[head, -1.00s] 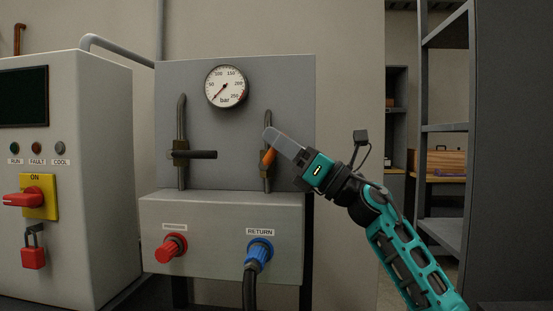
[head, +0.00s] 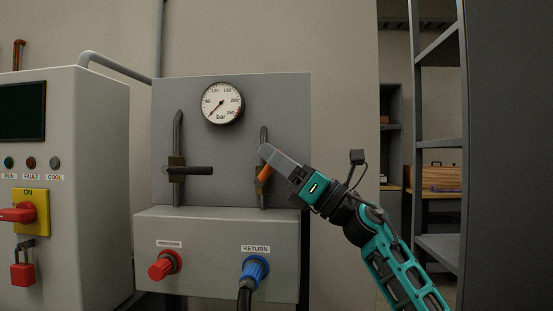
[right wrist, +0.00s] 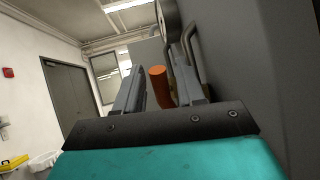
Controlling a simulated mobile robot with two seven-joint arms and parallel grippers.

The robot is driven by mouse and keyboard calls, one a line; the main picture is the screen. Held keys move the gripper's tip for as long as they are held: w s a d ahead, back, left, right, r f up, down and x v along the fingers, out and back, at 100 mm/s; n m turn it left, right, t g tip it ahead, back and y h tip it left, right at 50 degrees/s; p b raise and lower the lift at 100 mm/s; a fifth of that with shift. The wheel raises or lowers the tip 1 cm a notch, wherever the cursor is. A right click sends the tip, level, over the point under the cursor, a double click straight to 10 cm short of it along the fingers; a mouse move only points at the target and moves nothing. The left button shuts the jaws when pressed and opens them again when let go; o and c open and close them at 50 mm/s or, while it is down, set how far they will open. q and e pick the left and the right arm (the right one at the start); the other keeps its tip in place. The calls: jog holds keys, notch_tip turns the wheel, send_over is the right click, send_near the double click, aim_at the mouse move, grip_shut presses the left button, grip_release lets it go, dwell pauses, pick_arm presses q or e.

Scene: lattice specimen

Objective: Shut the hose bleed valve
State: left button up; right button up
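Two valves stand on the grey panel (head: 285,100). The left valve (head: 177,165) has a dark lever (head: 190,171) pointing level to the right. The right valve (head: 263,137), above the RETURN label, has an orange lever (head: 264,174), slanted and partly hidden by my gripper. My right gripper (head: 268,155) is at this orange lever. In the right wrist view, the orange lever (right wrist: 160,88) is between the two open fingers (right wrist: 158,95), with a gap visible on its left; contact on the right cannot be told. My left gripper is not in view.
A pressure gauge (head: 222,104) is above the valves, its needle toward the low end. A red PRESSURE coupling (head: 164,265) and a blue RETURN coupling (head: 253,270) with a hose are below. A control cabinet (head: 95,190) stands left, and shelving (head: 438,144) stands right.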

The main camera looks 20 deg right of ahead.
jog(key=b+v, duration=0.1)
jog(key=v, duration=1.1)
jog(key=shift+s+d+f, duration=0.2)
jog(key=shift+d, duration=0.05)
